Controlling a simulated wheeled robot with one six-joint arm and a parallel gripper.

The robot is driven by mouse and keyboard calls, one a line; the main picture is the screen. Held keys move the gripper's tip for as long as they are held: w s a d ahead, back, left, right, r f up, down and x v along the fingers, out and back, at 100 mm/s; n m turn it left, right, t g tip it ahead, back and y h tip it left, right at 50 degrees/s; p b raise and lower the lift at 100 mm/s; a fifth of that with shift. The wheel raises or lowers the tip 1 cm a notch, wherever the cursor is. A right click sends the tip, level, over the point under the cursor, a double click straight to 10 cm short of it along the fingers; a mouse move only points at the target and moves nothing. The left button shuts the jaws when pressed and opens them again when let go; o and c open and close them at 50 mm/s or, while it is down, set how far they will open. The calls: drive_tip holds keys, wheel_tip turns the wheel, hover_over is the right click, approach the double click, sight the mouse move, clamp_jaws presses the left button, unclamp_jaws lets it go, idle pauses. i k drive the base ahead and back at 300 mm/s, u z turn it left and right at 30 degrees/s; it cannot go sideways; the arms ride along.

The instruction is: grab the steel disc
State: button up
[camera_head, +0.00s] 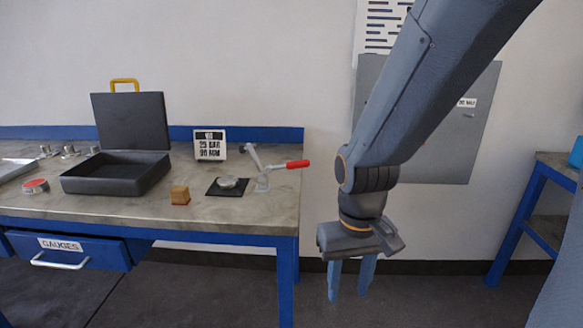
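The steel disc (228,182) looks like the small round silvery piece lying on a thin black square pad (213,191) near the right end of the workbench. My gripper (348,294) hangs to the right of the bench, off its edge and apart from the disc. Its two blue-grey fingers point down with a gap between them, and nothing shows in the gap.
A wooden block (180,195), an open black case (118,180), a red-topped round piece (36,186) and a sign (210,145) share the workbench (135,207). A grey cabinet (452,140) hangs behind my arm.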

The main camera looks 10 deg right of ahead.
sight(225, 183)
drive_tip(key=u, duration=0.35)
drive_tip(key=k, duration=0.55)
drive_tip(key=u, duration=0.95)
drive_tip(key=i, duration=0.65)
drive_tip(key=z, duration=0.85)
drive_tip(key=i, duration=0.95)
drive_tip(key=z, duration=0.2)
